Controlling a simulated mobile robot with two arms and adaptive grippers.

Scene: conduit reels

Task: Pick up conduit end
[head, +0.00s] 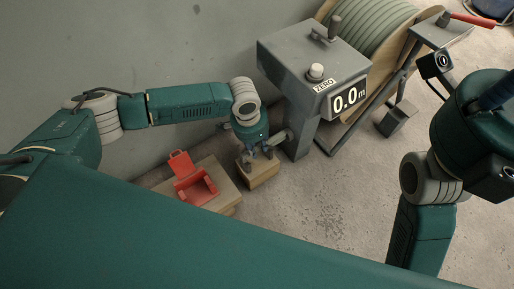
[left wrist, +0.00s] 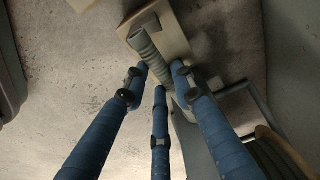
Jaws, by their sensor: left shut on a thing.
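The conduit end (left wrist: 147,47) is a grey-green ribbed tube, seen in the left wrist view above a pale wooden block (left wrist: 174,38). My left gripper (left wrist: 159,82) has its three blue fingers closed around the conduit, and the tube's end sticks out beyond the fingertips. In the head view my left gripper (head: 258,150) points down over the wooden block (head: 263,174), beside the grey metering machine. The conduit in its grasp is mostly hidden there. My right arm shows at the right of the head view, but its gripper is out of sight.
The grey metering machine (head: 296,52) has a display reading 0.0 m. Behind it stands a reel of conduit (head: 372,30). A red-handled lever (head: 484,20) is at the upper right. An open red box (head: 197,187) sits on a wooden stand left of my gripper. Floor right of the block is clear.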

